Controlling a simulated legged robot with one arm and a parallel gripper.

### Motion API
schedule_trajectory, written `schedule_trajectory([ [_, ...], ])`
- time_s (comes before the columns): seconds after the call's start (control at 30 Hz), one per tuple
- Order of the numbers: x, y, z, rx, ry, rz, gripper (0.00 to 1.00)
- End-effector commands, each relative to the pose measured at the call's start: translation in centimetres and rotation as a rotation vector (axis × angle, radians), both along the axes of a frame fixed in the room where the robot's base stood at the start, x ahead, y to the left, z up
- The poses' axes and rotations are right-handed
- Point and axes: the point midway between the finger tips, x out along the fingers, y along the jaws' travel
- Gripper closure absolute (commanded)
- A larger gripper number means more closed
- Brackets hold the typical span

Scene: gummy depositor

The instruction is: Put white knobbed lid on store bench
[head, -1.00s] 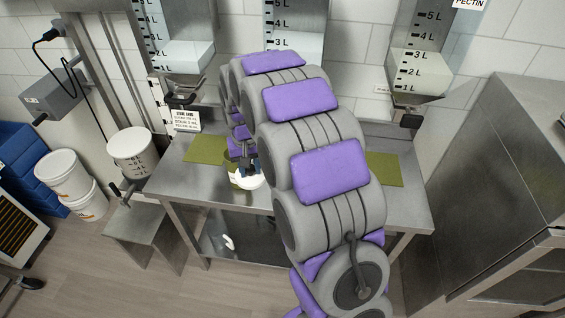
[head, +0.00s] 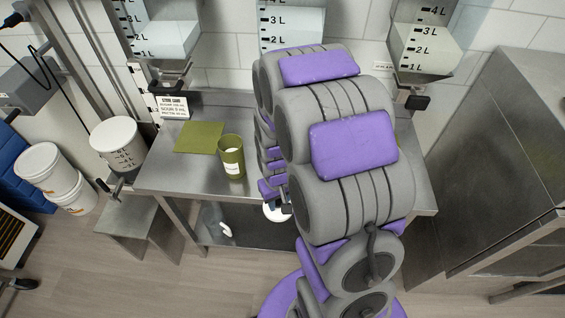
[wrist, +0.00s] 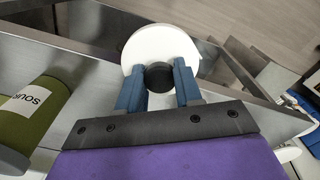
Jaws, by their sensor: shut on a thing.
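The white lid (wrist: 158,40) with a black knob (wrist: 159,77) shows in the wrist view. My gripper (wrist: 158,82) is shut on the knob, one blue finger on each side. In the head view the white lid (head: 274,212) shows partly at the front edge of the steel bench (head: 200,182), mostly hidden by my arm. The lid appears to be held at or just beyond that edge. A green cup (head: 231,160) with a white label stands upright on the bench; it also shows in the wrist view (wrist: 38,118).
A green mat (head: 199,138) lies on the bench behind the cup. Clear measuring hoppers (head: 292,30) hang at the wall above. A white bucket (head: 118,145) stands to the left, and a steel cabinet (head: 490,150) stands to the right. Bare bench top shows around the cup.

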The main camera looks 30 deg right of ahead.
Motion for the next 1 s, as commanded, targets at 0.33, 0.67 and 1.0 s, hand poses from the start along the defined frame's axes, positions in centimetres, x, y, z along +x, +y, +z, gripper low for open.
schedule_trajectory([
  [0.33,6.5,-4.4,-0.9,-0.003,-0.002,-0.002,1.00],
  [0.67,10.3,-7.2,-1.1,-0.003,-0.003,-0.001,1.00],
  [1.0,10.9,-7.8,-3.4,-0.001,0.003,-0.001,1.00],
])
